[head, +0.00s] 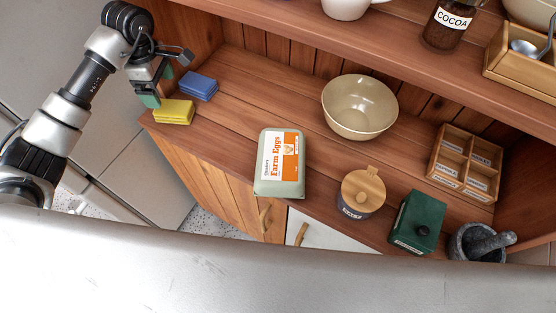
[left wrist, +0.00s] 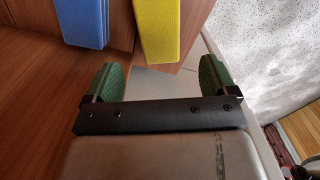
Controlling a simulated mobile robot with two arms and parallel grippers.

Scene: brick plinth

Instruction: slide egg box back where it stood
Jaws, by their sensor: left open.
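The egg box (head: 279,163) is a pale grey-green carton with an orange and white "Farm Eggs" label. It lies near the front edge of the wooden counter, in the middle of the head view. My left gripper (head: 158,86) is at the counter's left end, above and beside the sponges, well apart from the egg box. In the left wrist view its two green finger pads (left wrist: 158,83) are spread wide with nothing between them. The egg box is outside the left wrist view. My right gripper is not in view.
A yellow sponge (head: 173,111) and a blue sponge (head: 198,86) lie near my left gripper. A beige bowl (head: 360,108) stands behind and right of the egg box. A lidded jar (head: 362,192), green box (head: 417,222) and mortar (head: 475,243) stand right. Counter between sponges and egg box is clear.

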